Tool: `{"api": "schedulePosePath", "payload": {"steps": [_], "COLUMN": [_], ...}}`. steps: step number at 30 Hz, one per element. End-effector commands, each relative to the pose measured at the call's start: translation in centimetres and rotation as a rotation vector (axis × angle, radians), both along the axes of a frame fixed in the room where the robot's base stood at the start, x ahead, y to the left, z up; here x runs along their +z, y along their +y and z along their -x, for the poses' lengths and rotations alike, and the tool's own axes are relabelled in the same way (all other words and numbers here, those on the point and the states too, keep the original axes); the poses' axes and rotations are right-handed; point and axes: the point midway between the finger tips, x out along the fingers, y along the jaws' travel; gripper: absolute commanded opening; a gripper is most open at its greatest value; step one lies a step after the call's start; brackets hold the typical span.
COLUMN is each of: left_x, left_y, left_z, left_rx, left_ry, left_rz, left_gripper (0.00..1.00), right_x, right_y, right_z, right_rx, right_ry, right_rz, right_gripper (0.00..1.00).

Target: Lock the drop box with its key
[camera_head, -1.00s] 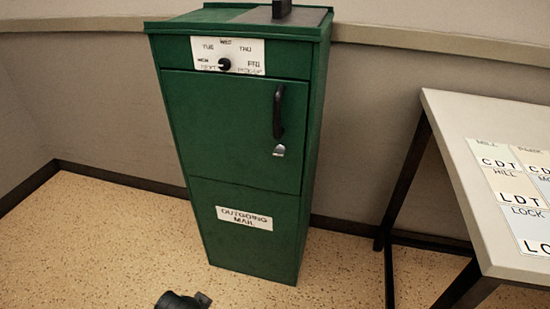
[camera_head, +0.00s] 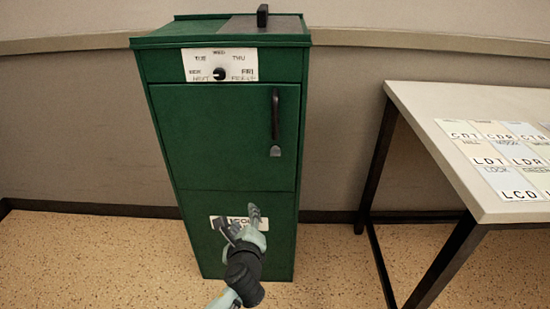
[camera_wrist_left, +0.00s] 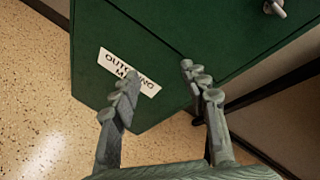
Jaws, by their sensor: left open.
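The green drop box (camera_head: 225,135) stands upright on the floor against the wall, its upper door closed. A black handle (camera_head: 275,114) is on the door's right side. Just below it is a small silvery piece (camera_head: 275,151), at the lock; I cannot tell whether it is the key or only the lock. A metal piece (camera_wrist_left: 274,8) also shows at the top edge of the left wrist view. My left gripper (camera_head: 240,221) is open and empty, in front of the lower panel, below the lock. My right gripper is out of view.
A pickup-day dial (camera_head: 219,74) is on the box's top front, and a black handle (camera_head: 262,15) is on its lid. A table (camera_head: 420,110) with several lettered cards (camera_head: 489,153) stands at the right. The floor left of the box is clear.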

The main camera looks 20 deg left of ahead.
Motion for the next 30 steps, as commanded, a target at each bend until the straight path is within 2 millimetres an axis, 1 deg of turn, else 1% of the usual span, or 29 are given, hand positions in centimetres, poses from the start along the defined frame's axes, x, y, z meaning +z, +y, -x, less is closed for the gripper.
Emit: {"api": "schedulePosePath", "payload": {"steps": [1, 3, 6, 9, 11, 14, 21, 24, 27, 30], "left_x": [2.9, 6.0, 9.1, 10.5, 10.9, 11.0, 10.9, 10.8, 10.8, 10.8], "left_y": [-1.4, -3.0, -5.0, -6.0, -6.2, -5.9, -4.8, -4.4, -4.2, -4.1], "left_z": [-1.9, -3.5, -4.8, -5.4, -5.8, -6.8, -10.6, -11.8, -12.5, -12.9], "left_rx": [-0.092, -0.182, -0.255, -0.283, -0.29, -0.29, -0.288, -0.288, -0.289, -0.289], "left_ry": [-0.024, -0.046, -0.069, -0.079, -0.079, -0.081, -0.08, -0.078, -0.078, -0.078], "left_rz": [-0.19, -0.432, -0.678, -0.808, -0.839, -0.848, -0.843, -0.842, -0.841, -0.84], "left_gripper": [0.45, 0.45, 0.45, 0.45, 0.45, 0.45, 0.45, 0.45, 0.45, 0.45], "right_x": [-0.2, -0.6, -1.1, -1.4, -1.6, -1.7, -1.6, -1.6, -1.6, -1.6], "right_y": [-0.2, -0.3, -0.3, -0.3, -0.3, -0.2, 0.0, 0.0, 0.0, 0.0], "right_z": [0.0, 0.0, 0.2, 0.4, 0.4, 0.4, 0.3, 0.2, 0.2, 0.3], "right_rx": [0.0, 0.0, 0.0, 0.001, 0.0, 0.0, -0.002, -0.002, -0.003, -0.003], "right_ry": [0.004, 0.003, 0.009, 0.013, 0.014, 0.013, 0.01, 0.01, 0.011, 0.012], "right_rz": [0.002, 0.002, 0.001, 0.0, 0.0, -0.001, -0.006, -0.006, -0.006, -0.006], "right_gripper": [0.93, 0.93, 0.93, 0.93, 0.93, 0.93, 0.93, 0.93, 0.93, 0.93]}}
